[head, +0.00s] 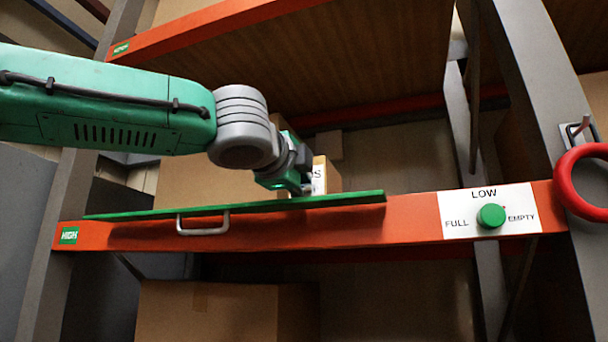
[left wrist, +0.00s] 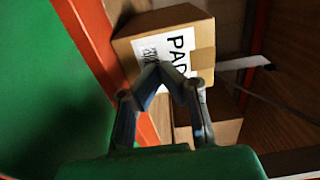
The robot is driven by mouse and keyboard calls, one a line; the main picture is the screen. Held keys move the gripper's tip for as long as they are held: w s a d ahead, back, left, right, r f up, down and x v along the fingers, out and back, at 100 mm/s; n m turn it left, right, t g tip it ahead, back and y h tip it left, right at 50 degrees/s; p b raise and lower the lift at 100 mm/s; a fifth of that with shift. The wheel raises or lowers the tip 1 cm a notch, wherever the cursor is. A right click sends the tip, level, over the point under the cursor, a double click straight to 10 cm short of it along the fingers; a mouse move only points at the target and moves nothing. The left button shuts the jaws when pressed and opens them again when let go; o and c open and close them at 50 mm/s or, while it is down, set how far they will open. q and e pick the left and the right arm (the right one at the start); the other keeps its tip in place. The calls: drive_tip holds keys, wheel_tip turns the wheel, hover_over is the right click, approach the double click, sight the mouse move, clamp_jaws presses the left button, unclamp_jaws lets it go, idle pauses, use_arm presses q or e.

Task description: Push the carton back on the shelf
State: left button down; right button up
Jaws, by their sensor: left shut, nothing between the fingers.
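A small brown carton (head: 331,175) with a white label stands on the middle shelf, behind the orange beam (head: 410,222). In the left wrist view the carton (left wrist: 203,35) fills the upper middle, its label showing large black letters. My left gripper (head: 306,188) is shut and empty, in front of the carton and above the green panel, hiding part of the label. In the left wrist view its fingertips (left wrist: 160,68) meet over the lower part of the label. I cannot tell whether they touch it. My right gripper is not in view.
A green panel (head: 350,200) with a grey handle (head: 203,226) lies along the beam. A large carton (head: 200,180) stands to the left. A sign (head: 460,205) with a green knob (head: 491,216) and a red ring (head: 562,182) are at the right.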

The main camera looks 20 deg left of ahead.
use_arm(q)
drive_tip(key=shift+w, duration=0.2)
drive_tip(key=shift+w+a+f, duration=0.25)
drive_tip(key=shift+w+a, duration=0.15)
drive_tip(key=shift+w+f+b, duration=0.15)
drive_tip(key=shift+w+b, duration=0.2)
drive_tip(key=shift+b, duration=0.05)
drive_tip(key=w, duration=0.3)
drive_tip(key=w+d, duration=0.1)
drive_tip(key=w, duration=0.1)
drive_tip(key=shift+w+r, duration=0.15)
drive_tip(key=shift+r, duration=0.2)
drive_tip(key=shift+w+d, duration=0.2)
drive_tip(key=shift+w, duration=0.1)
drive_tip(key=shift+s, duration=0.1)
